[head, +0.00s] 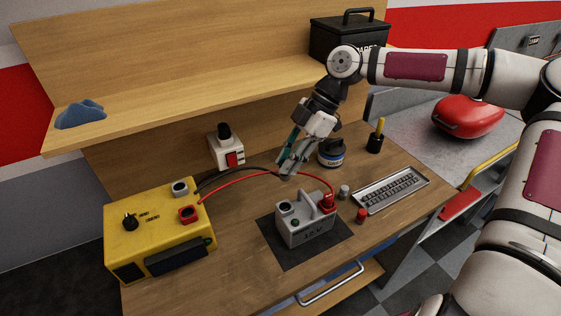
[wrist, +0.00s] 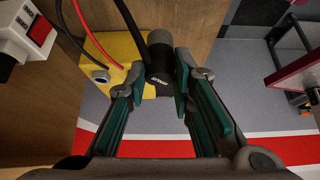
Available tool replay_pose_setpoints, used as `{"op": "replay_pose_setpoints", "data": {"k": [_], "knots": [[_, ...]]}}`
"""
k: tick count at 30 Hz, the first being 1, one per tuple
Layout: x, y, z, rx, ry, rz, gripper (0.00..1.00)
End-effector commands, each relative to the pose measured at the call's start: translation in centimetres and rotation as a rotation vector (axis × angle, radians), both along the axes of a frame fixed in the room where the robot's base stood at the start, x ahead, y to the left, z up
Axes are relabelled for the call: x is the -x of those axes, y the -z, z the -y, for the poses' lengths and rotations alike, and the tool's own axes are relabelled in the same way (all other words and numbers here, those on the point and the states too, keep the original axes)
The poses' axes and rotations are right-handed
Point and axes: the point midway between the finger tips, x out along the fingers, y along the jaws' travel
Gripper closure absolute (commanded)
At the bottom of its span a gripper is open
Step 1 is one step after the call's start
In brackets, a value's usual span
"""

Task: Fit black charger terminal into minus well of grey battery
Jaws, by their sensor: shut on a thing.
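My gripper (head: 287,168) is shut on the black charger terminal and holds it in the air above and behind the grey battery (head: 301,231). In the wrist view the black terminal (wrist: 160,60) sits between the fingertips (wrist: 162,82), with its black cable running up from it. In the head view the fingers mostly hide the terminal. The battery stands on a dark mat (head: 288,254). An open round well (head: 285,208) shows on its left top. The red terminal (head: 327,202) sits at its right end, with the red cable attached.
The yellow charger (head: 160,230) stands at left, joined by the black and red cables. A grey cap (head: 344,191) and red cap (head: 361,216) lie right of the battery, near a metal tray (head: 391,190). A round tub (head: 331,152) stands behind. A shelf (head: 190,92) overhangs the back.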

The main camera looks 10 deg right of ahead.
Motion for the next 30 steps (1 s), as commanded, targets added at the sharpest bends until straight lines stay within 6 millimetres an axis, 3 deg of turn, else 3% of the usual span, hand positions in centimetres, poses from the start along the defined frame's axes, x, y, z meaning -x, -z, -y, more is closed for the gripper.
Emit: {"op": "replay_pose_setpoints", "data": {"k": [12, 24, 30], "knots": [[0.0, 0.1, 0.2, -0.001, -0.027, 0.0, 1.0], [0.0, 3.7, 0.2, 0.0, -0.026, 0.0, 1.0], [0.0, 4.0, 0.2, 0.0, -0.027, 0.001, 1.0]]}}
